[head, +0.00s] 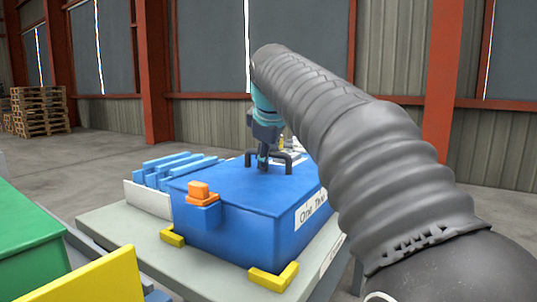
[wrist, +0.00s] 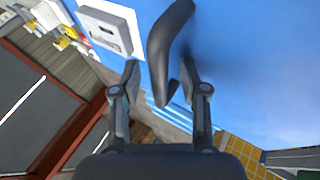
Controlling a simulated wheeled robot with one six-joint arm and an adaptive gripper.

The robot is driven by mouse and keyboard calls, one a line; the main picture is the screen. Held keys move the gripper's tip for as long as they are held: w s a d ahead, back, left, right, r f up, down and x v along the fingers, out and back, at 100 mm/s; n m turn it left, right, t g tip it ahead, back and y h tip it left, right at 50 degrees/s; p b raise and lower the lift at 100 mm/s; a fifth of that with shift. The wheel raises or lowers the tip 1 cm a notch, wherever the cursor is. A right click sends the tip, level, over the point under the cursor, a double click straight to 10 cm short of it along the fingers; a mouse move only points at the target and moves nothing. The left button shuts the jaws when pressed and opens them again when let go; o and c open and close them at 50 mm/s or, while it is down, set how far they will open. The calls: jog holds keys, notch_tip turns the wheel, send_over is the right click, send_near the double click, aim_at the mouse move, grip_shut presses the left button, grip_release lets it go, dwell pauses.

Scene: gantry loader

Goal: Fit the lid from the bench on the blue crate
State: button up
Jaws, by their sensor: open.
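The blue crate (head: 240,235) stands on a pale bench, with a white label on its right side. A flat blue lid (head: 235,187) with a black handle (head: 284,157) lies over its top, and I make out no clear gap between them. In the wrist view the lid (wrist: 235,50) fills the upper right. My gripper (head: 263,165) is down at the handle. In the wrist view my gripper (wrist: 159,75) is open, with the handle (wrist: 163,50) between its fingers. I cannot tell whether either finger touches it. My arm hides the crate's far right part.
An orange catch (head: 198,190) sits on the crate's near side. Yellow corner blocks (head: 274,278) stand at its base. Blue slatted parts (head: 175,170) stand in a white holder (head: 148,198) behind left. A green surface (head: 30,235) and yellow panel (head: 90,280) are at the near left.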

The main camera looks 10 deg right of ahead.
jog(key=v, duration=1.2)
jog(key=shift+s, duration=0.1)
